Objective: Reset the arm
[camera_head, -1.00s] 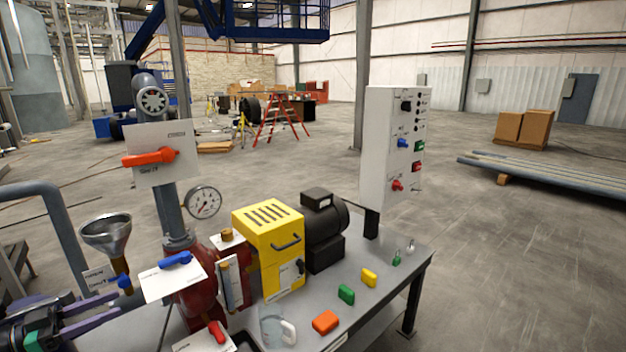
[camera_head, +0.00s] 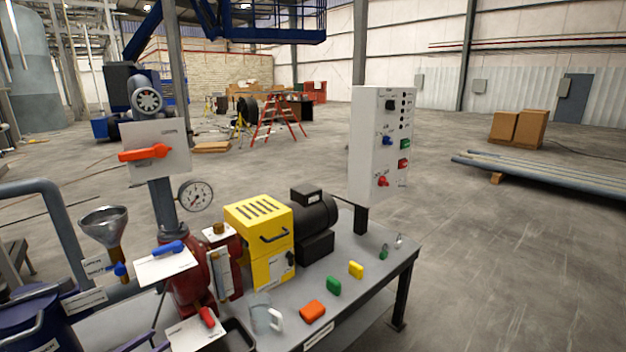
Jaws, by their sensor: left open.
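My left gripper (camera_head: 136,343) shows only as purple finger parts at the bottom edge of the head view. It is open, with no object seen between its fingers. It is below and left of the red pump body (camera_head: 190,283) and beside a dark blue drum (camera_head: 38,318). The rest of the left arm is out of the frame. My right gripper is not in view.
A grey bench (camera_head: 345,285) carries a yellow guard (camera_head: 262,238), a black motor (camera_head: 313,222), a white control panel (camera_head: 372,150) and several coloured padlocks. A metal funnel (camera_head: 104,222) and a blue-grey pipe (camera_head: 50,200) stand at left.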

